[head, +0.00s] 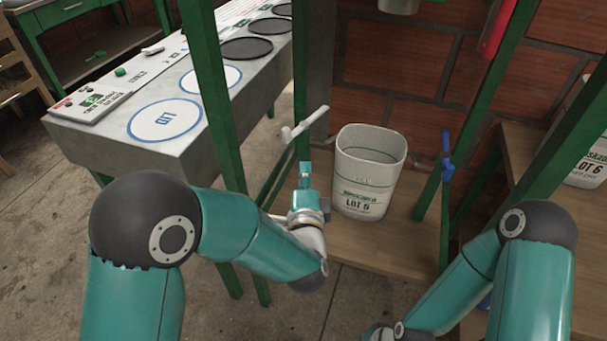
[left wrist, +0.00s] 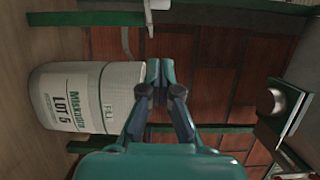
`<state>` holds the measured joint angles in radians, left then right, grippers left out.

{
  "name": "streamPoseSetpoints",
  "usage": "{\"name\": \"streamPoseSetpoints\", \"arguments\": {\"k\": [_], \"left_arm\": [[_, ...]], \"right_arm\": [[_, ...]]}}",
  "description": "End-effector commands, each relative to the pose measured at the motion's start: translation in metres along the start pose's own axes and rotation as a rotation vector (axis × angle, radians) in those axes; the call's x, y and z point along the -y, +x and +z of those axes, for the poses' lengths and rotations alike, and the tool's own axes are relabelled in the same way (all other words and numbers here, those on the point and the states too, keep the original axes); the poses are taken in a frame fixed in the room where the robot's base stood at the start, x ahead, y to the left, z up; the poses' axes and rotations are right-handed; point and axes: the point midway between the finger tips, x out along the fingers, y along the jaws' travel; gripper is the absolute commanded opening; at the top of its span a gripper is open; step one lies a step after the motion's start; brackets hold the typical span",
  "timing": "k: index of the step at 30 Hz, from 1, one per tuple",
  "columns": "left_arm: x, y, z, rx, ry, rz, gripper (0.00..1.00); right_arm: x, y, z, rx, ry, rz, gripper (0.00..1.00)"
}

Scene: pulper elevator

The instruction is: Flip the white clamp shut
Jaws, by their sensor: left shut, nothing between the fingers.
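The white clamp (head: 304,124) is on the green frame, left of the bucket, with its lever sticking out up and to the right. A white piece that looks like it shows at the top of the left wrist view (left wrist: 148,14). My left gripper (head: 305,170) is just below the clamp in the head view, apart from it. Its fingers are together and empty, as the left wrist view (left wrist: 160,72) also shows. My right arm comes in at the lower right, and its gripper is out of the picture.
A white bucket (head: 365,190) stands on the wooden shelf (head: 395,235), close right of my left gripper. A blue clamp (head: 447,157) is on the right green post. A grey counter (head: 140,145) with round marks stands left. A brick wall (head: 420,65) is behind.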

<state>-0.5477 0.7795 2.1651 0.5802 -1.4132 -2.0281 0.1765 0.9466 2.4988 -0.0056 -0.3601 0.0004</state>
Motion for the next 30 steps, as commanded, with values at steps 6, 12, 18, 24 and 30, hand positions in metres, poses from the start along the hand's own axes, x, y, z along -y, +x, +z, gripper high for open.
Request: {"name": "streamPoseSetpoints", "arguments": {"k": [6, 12, 18, 24, 30], "left_arm": [[0.000, -0.009, 0.003, 0.002, 0.000, 0.000, 0.00], [0.000, -0.009, 0.003, 0.002, 0.000, -0.001, 0.00], [-0.015, -0.007, 0.008, -0.008, -0.051, 0.044, 0.00], [-0.097, -0.011, 0.033, -0.018, -0.334, 0.294, 0.00], [-0.221, -0.066, 0.074, 0.157, -0.841, 0.740, 0.00]], "right_arm": [[0.000, 0.000, 0.000, 0.000, 0.000, 0.000, 0.31], [0.000, 0.000, 0.000, 0.000, 0.000, 0.000, 0.31], [0.000, 0.000, 0.000, 0.000, 0.000, 0.000, 0.00], [0.000, 0.000, 0.000, 0.000, 0.000, 0.000, 0.00], [0.000, 0.000, 0.000, 0.000, 0.000, 0.000, 0.00]]}}
